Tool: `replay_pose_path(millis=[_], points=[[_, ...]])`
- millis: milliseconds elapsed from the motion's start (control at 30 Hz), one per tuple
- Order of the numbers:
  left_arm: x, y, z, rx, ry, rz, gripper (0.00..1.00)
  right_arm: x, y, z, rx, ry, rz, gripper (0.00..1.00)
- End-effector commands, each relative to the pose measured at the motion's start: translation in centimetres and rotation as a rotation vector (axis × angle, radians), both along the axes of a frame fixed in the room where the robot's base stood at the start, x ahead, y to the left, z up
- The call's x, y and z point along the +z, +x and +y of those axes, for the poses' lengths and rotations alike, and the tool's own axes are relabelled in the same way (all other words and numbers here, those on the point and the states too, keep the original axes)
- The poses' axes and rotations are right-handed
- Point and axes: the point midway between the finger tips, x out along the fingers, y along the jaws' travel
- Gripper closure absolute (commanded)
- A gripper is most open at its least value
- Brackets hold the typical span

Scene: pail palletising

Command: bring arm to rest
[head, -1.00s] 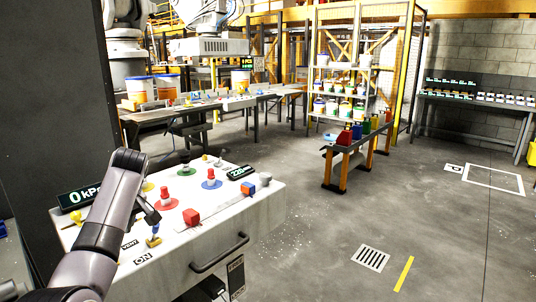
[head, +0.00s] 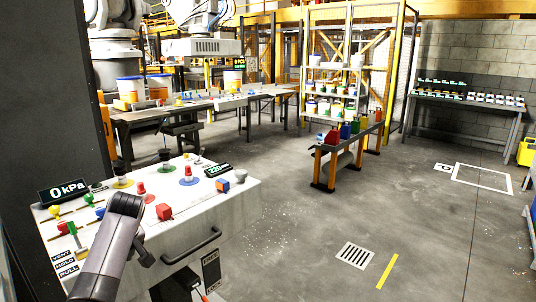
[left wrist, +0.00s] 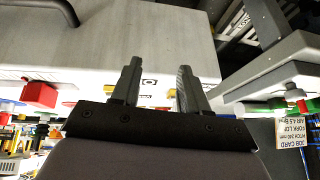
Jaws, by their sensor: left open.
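My left arm comes in from the bottom left in the head view and bends over at its top. The left gripper (head: 146,258) hangs low by the front of the white control console (head: 230,215), partly hidden behind my forearm. In the left wrist view its two fingers (left wrist: 157,88) are apart with nothing between them, and the console's pale face lies beyond them. My right gripper is not in view.
The console has a dark handle (head: 190,246), a red block (head: 164,211), coloured knobs and a display reading 0 kPa (head: 63,192). A bench (head: 345,140) with coloured containers stands beyond. The floor (head: 320,210) on the right is open.

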Motion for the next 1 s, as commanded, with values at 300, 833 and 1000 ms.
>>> replay_pose_path(millis=[300,833,1000], points=[[-11.4,-4.0,-0.6,-0.291,0.069,-0.058,0.56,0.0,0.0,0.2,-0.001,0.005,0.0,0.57],[-22.0,-17.8,-7.6,-0.803,0.11,-0.219,0.56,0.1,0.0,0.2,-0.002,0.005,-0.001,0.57],[-22.5,-23.5,-10.9,-0.938,0.092,-0.298,0.56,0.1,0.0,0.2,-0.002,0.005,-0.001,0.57]])
